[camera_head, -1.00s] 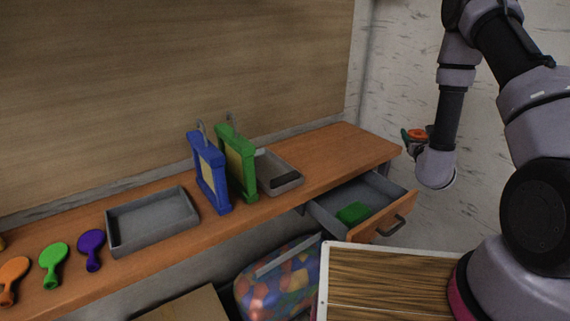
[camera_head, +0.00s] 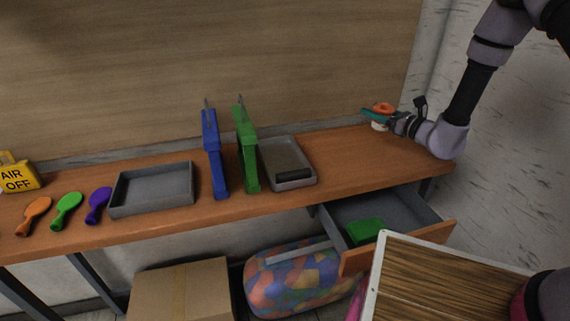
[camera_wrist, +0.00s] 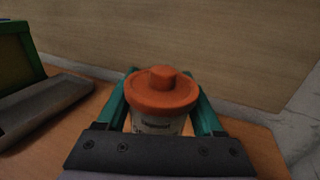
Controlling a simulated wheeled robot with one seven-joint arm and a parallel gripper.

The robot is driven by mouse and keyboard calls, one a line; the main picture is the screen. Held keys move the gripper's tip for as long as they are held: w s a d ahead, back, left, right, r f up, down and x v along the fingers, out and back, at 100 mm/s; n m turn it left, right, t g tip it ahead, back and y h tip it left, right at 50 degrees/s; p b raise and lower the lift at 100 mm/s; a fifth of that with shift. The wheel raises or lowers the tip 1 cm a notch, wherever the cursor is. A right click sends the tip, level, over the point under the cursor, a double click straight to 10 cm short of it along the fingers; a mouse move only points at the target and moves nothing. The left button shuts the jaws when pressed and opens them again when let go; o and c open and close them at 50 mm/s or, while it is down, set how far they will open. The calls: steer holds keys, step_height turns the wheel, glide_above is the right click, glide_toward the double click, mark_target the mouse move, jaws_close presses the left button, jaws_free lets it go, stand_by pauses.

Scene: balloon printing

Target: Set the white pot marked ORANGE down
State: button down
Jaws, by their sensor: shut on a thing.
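The white pot (camera_head: 379,126) with an orange lid (camera_head: 383,108) is upright at the far right end of the wooden table (camera_head: 345,160). My gripper (camera_head: 378,116) is shut on it, with the teal fingers on either side. In the wrist view the orange lid (camera_wrist: 162,88) has a round knob, and the white pot body (camera_wrist: 158,125) shows below it with a dark, unreadable label. My gripper's dark palm hides the pot's base in the wrist view. I cannot tell whether the pot touches the tabletop.
A grey tray (camera_head: 309,182) with a dark roller and green (camera_head: 249,165) and blue (camera_head: 213,160) frames stand left of the pot. An open drawer (camera_head: 350,262) with a green block (camera_head: 363,230) juts out below. The tabletop between the tray and pot is clear.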

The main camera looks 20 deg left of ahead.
steer(key=s+a+r+n+g+y, duration=0.15)
steer(key=s+a+n+g, duration=0.45)
steer(key=s+a+g, duration=0.6)
steer(key=n+g, duration=0.5)
glide_above(286, 167)
steer(key=shift+h, duration=0.35)
step_height(286, 167, down, 7)
steer(key=shift+s+r, duration=0.1)
steer(key=shift+f, duration=2)
steer(key=shift+c, duration=1.5)
jaws_free()
steer(key=shift+f, duration=0.15)
